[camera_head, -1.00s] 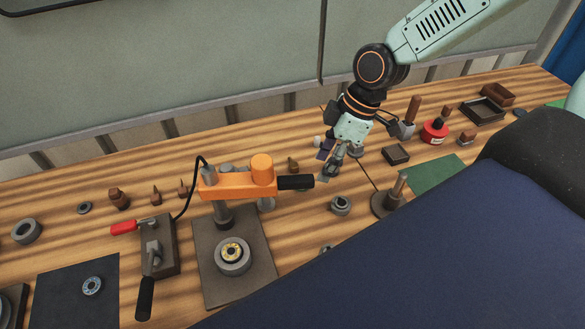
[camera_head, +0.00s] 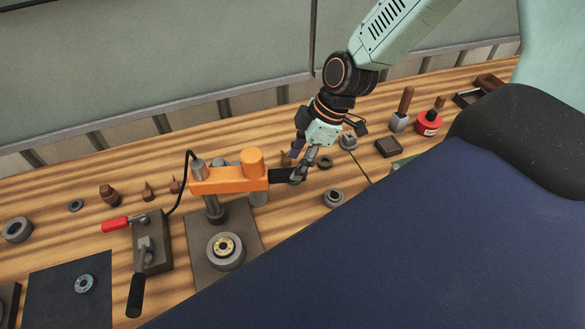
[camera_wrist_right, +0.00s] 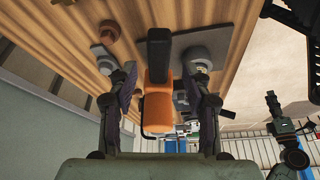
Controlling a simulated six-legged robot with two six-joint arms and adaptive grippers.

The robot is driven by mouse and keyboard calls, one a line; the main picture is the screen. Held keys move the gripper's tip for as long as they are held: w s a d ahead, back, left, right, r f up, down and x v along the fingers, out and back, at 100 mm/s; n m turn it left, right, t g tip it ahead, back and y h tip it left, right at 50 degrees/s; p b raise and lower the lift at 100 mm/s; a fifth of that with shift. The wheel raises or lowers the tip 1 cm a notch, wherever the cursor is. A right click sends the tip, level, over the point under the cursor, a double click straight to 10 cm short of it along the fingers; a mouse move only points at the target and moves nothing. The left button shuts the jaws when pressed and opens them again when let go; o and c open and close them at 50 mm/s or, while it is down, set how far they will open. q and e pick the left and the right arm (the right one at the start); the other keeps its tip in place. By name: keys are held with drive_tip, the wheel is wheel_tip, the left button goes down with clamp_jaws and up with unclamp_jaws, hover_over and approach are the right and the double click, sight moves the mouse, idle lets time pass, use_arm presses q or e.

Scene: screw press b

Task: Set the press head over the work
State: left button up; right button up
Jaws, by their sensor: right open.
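The orange press head (camera_head: 228,179) sits on a grey post above a dark base plate (camera_head: 196,238). Its black handle (camera_head: 281,175) points right. The work, a grey ring with a brass-coloured centre (camera_head: 225,249), sits on the plate nearer the front, and the head is swung off to its right and back, not above it. My right gripper (camera_head: 297,170) is at the handle's outer end. In the right wrist view the fingers are open on either side of the handle (camera_wrist_right: 158,48) and orange head (camera_wrist_right: 157,105); contact cannot be told.
A dark mat with a bearing (camera_head: 84,284) lies at the front left. A grey ring (camera_head: 334,198) and a dark block (camera_head: 389,147) are to the right. A wall runs behind.

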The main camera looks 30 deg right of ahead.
sight(291, 171)
drive_tip(key=shift+w+a+f, duration=0.1)
drive_tip(key=shift+f, duration=0.4)
drive_tip(key=shift+b+x, duration=1.2)
drive_tip(key=shift+b, duration=0.3)
drive_tip(key=shift+w, duration=0.1)
clamp_jaws()
